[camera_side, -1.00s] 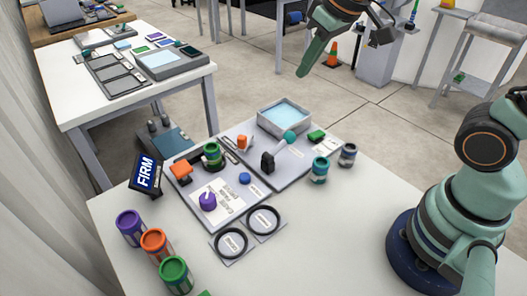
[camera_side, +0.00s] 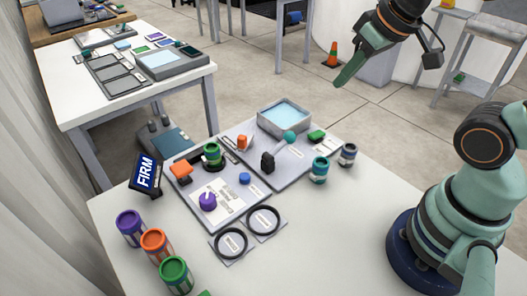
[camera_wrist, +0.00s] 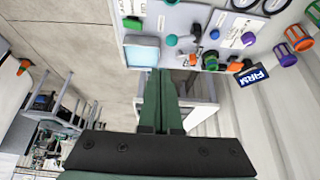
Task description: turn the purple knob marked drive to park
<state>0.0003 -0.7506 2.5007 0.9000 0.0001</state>
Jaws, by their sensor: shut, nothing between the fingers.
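The purple knob (camera_side: 207,201) stands on a white labelled plate on the left grey panel (camera_side: 229,213) in the side view. The print by it is too small to read. In the wrist view the purple knob (camera_wrist: 248,39) is near the top right. My gripper (camera_side: 340,82) is high in the air, beyond the far right edge of the table and well away from the knob. Its green fingers (camera_wrist: 161,75) are together and empty in the wrist view.
An orange knob (camera_side: 181,170), a green can (camera_side: 213,155), a blue button (camera_side: 244,179) and a teal-tipped lever (camera_side: 289,138) stand near the knob. Several cans, including a purple can (camera_side: 131,228), line the left edge. The table's right front is bare.

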